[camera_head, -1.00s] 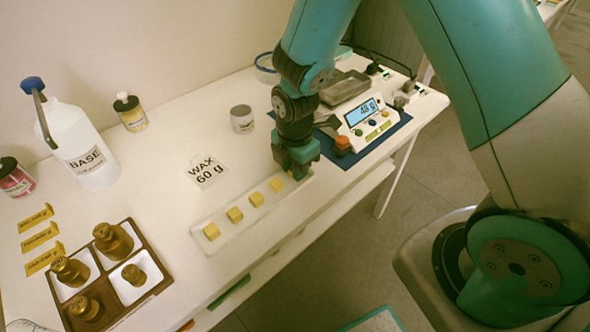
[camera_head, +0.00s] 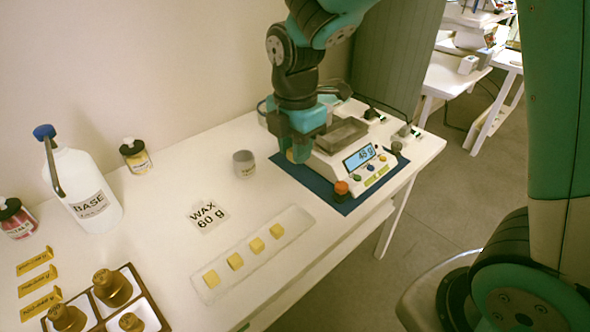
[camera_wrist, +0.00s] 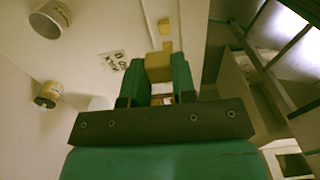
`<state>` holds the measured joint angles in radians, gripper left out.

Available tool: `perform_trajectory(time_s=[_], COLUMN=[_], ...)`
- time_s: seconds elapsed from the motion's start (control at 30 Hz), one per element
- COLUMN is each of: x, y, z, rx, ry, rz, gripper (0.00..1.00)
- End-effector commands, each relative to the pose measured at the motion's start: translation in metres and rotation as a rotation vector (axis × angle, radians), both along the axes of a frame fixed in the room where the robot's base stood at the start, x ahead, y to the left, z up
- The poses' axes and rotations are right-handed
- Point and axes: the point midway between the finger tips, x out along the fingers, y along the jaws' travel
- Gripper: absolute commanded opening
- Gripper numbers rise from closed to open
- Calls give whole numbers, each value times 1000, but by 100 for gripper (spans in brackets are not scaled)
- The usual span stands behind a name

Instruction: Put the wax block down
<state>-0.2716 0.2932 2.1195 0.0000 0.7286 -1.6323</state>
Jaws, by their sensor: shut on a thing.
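My gripper (camera_head: 297,152) is at the left side of the white scale (camera_head: 362,172), above the dark blue mat (camera_head: 312,181). In the wrist view it is shut on a yellow wax block (camera_wrist: 158,66), held between the green fingertips. The fingers hide this block in the head view. The scale's metal pan (camera_head: 348,131) is right of my gripper, partly hidden by it, and its display seems to read 48 g. Several other wax blocks (camera_head: 257,245) sit in a row on the pale tray (camera_head: 296,222).
A grey cup (camera_head: 244,163) stands left of my gripper. A "WAX 60 g" card (camera_head: 208,216) lies behind the tray. Bare table lies between card and mat.

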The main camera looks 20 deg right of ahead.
Motion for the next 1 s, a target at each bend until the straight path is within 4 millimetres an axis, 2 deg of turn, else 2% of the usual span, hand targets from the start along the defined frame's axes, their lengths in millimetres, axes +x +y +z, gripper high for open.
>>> perform_trajectory(time_s=[0.1,0.2,0.37,0.47,0.7,0.9,1.0], x=[0,0,5,12,31,36,37], y=[0,0,-5,-14,-49,-78,-88], z=[13,17,11,0,-46,-83,-97], rx=[0,0,-2,-2,-6,-6,-3], ry=[-1,0,5,6,8,6,3], rz=[0,-2,-103,-286,-963,-1491,-1683], gripper=[3,3,3,3,3,3,3])
